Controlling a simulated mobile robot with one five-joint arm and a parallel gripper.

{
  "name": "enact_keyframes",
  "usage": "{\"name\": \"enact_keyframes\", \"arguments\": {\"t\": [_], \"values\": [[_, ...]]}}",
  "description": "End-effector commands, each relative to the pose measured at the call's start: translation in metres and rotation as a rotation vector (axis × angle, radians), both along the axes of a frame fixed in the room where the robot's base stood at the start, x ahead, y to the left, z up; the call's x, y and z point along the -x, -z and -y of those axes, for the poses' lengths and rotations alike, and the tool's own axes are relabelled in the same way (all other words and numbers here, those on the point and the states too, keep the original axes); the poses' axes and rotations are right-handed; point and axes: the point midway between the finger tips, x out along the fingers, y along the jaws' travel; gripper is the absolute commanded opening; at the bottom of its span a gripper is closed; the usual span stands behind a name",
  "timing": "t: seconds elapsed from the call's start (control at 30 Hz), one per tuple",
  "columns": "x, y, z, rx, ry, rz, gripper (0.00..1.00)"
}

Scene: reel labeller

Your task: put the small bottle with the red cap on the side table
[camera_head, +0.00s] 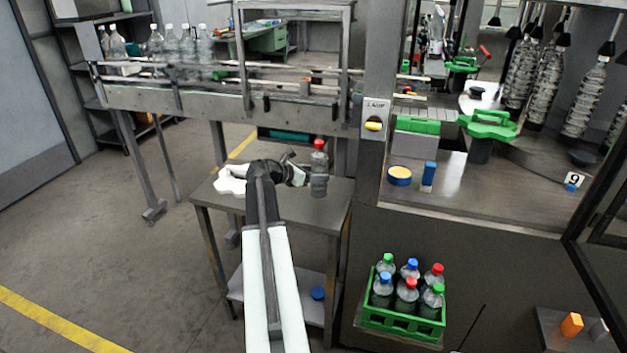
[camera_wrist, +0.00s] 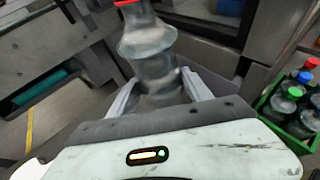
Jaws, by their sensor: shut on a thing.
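The small bottle with the red cap (camera_head: 319,168) is clear and upright, over the right part of the side table in the head view. My gripper (camera_head: 303,176) is shut on the bottle, which also shows between the two fingers in the wrist view (camera_wrist: 148,50). The side table (camera_head: 325,200) is a grey metal stand with a lower shelf, below my gripper. I cannot tell whether the bottle's base touches the table top. My arm hides part of the table top.
A white cloth-like thing (camera_head: 230,180) lies on the table's left part. A conveyor (camera_head: 210,100) with clear bottles runs behind the table. The machine counter (camera_head: 470,200) stands to the right.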

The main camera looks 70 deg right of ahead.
Motion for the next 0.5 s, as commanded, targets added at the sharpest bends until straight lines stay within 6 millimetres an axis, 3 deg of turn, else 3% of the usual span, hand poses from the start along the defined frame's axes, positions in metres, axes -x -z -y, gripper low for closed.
{"name": "enact_keyframes", "arguments": {"t": [0.03,0.13,0.43,0.5], "values": [[-0.006,0.002,0.015,0.001,0.001,-0.001,0.0],[-0.01,0.003,0.026,0.001,0.0,-0.001,0.0],[-0.014,0.004,0.039,0.001,0.001,-0.001,0.0],[-0.013,0.021,0.037,0.0,0.001,0.0,0.0]]}}
